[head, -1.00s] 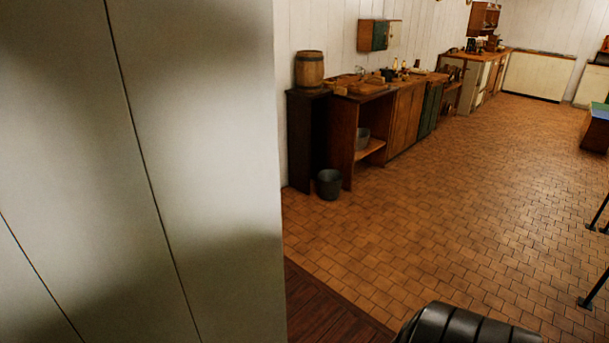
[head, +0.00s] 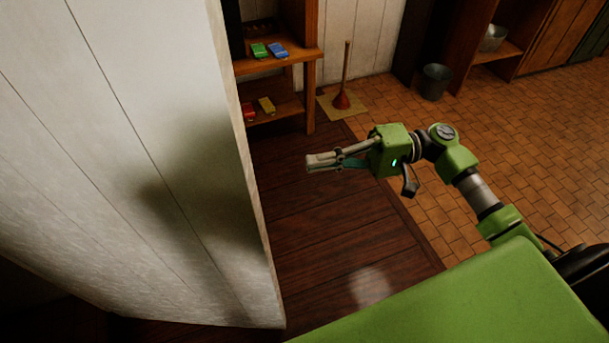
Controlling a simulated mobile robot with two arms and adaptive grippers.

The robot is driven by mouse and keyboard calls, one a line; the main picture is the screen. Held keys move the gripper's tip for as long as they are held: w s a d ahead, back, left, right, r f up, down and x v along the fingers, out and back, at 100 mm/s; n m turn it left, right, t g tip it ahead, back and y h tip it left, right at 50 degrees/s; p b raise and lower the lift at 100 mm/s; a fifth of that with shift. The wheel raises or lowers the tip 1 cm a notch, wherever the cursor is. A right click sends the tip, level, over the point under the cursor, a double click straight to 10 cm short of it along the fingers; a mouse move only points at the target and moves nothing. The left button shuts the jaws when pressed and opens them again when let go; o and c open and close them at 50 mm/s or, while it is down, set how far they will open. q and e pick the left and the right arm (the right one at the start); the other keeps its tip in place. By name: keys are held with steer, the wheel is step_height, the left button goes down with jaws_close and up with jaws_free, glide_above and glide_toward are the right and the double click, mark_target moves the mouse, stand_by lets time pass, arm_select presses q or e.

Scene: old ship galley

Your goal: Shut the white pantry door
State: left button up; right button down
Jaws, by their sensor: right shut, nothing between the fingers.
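A tall white planked panel that looks like the pantry door (head: 140,130) fills the left of the head view. Its free edge runs down the right side to a bottom corner near the dark wooden floor. It stands open, with shelves visible past that edge. My right gripper (head: 308,162) is shut and empty. It is to the right of the door edge, over the dark floor, pointing left, with a visible gap to the door. My left gripper is not in view. The door's handle and hinges are not visible.
Wooden shelves (head: 290,62) beyond the door hold small coloured packets. A plunger (head: 342,98) stands on a mat near the wall. A metal bucket (head: 435,82) stands on the tiled floor (head: 500,120). The dark plank floor (head: 320,235) beside the door is clear.

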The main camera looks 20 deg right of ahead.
steer(key=s+a+p, duration=0.2)
steer(key=a+p, duration=0.3)
steer(key=a, duration=0.6)
steer(key=shift+f, duration=0.1)
steer(key=shift+s, duration=0.1)
